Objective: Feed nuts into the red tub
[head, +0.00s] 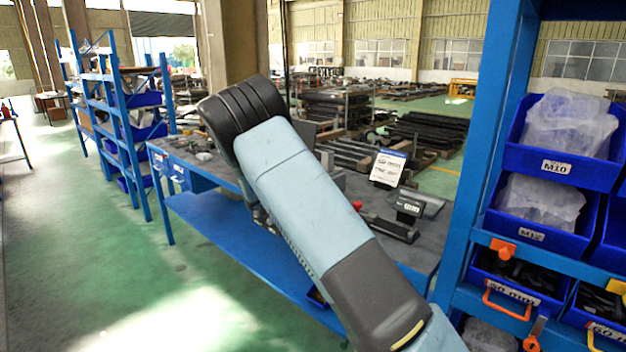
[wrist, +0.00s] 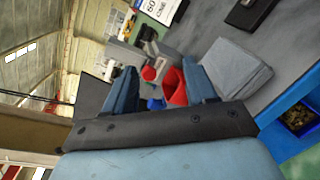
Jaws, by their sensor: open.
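In the wrist view, my gripper (wrist: 161,70) is open, with its two blue-grey fingers spread and nothing held between them. A red tub (wrist: 174,88) shows between the fingers, nearer the right one, on or beside the grey bench top. A smaller red item (wrist: 149,73) and a blue item (wrist: 155,104) are close to it. I cannot tell the tub's contents. A dark bin with small brownish pieces, possibly nuts (wrist: 299,118), lies at the right edge over blue. In the head view my arm hides most of the gripper; a small red thing (head: 357,206) shows on the bench.
A grey box (wrist: 237,69) stands right of the fingers. The workbench (head: 425,243) carries a sign card (head: 388,168) and dark parts. Blue shelving with labelled bins (head: 553,165) stands at the right. The green floor at left is open.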

